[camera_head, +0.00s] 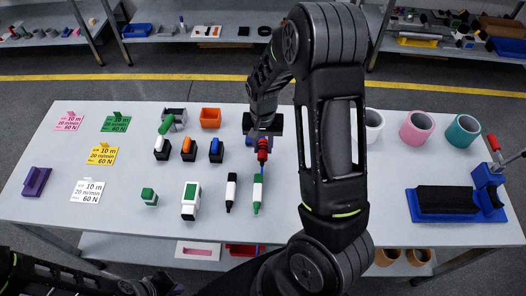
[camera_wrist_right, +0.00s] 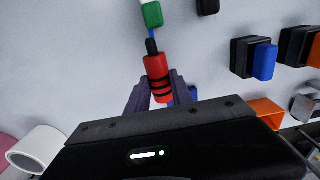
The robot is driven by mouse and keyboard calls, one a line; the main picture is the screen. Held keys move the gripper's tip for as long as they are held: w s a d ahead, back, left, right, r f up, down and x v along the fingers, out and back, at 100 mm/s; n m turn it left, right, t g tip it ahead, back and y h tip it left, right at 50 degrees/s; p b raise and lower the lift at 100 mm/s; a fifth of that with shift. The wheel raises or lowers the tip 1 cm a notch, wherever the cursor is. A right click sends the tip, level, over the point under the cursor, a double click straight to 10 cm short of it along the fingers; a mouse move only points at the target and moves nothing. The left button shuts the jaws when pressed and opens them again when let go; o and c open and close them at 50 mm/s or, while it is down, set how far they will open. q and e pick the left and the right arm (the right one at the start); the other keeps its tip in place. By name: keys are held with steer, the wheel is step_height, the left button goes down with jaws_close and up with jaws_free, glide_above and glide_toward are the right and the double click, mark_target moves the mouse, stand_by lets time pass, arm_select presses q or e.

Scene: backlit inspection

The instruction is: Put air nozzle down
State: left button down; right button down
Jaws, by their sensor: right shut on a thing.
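The air nozzle (camera_head: 263,150) is red with dark rings. In the right wrist view the air nozzle (camera_wrist_right: 157,77) sits between the fingers, its black and blue tip pointing toward a green-and-white marker (camera_wrist_right: 152,15). My right gripper (camera_head: 263,143) is shut on it over the table's middle; the right wrist view shows the two fingers (camera_wrist_right: 158,88) on either side of it. I cannot tell whether the nozzle touches the table. My left gripper (camera_head: 165,286) is low at the bottom edge of the head view, too dark and cut off to read its jaws.
Green (camera_head: 257,195) and black (camera_head: 231,192) markers lie in front of the nozzle. Black blocks with coloured tops (camera_head: 189,150) and an orange bin (camera_head: 210,117) stand to the left. Tape rolls (camera_head: 416,127) and a blue-based device (camera_head: 447,215) are right. The table (camera_head: 130,215) has bare patches.

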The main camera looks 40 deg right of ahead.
mark_target(263, 153)
steer(key=shift+f, duration=1.75)
steer(key=shift+f, duration=0.25)
steer(key=c, duration=1.1)
jaws_free()
steer(key=shift+r, duration=0.15)
step_height(263, 153, up, 12)
steer(key=shift+r+b, duration=0.15)
steer(key=shift+b, duration=0.3)
